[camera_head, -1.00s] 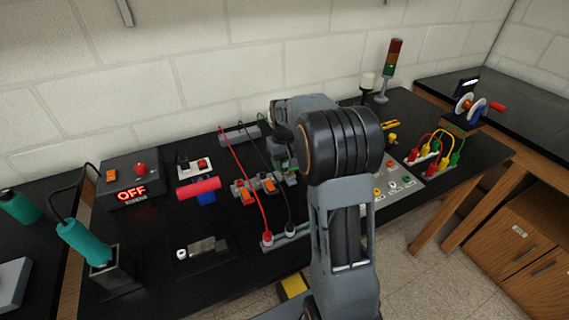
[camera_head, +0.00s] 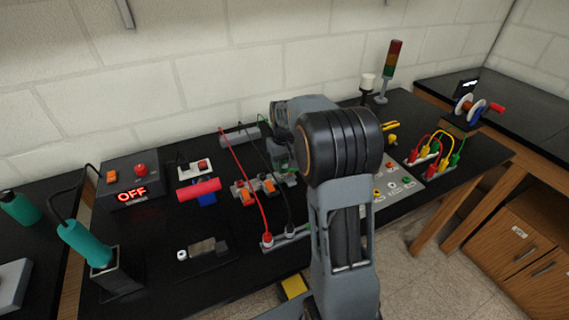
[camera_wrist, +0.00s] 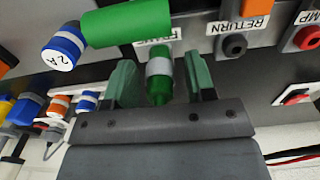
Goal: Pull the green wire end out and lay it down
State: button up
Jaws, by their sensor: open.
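In the wrist view, a green plug (camera_wrist: 159,88) with a grey band stands between the two green fingers of my gripper (camera_wrist: 160,64). The fingers are apart, with gaps visible on both sides of the plug. A larger green cylinder (camera_wrist: 128,22) lies across the view just beyond the left finger. I cannot tell how it joins the plug. A label behind the plug is partly hidden. In the head view, my wrist hides most of this area, and the green plug cannot be made out there.
A blue plug marked 2A (camera_wrist: 62,50) is close on the left in the wrist view; orange and blue plugs are below it. Red and black leads (camera_head: 247,185) rise left of my arm. A panel with colored sockets (camera_head: 400,185) lies to the right. Bench space at front left is partly clear.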

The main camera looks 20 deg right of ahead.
dwell(0.3)
grip_shut()
dwell(0.3)
jog(key=shift+r+p, duration=0.25)
jog(key=shift+p, duration=0.05)
jog(key=shift+r+p, duration=2.15)
jog(key=shift+r, duration=0.65)
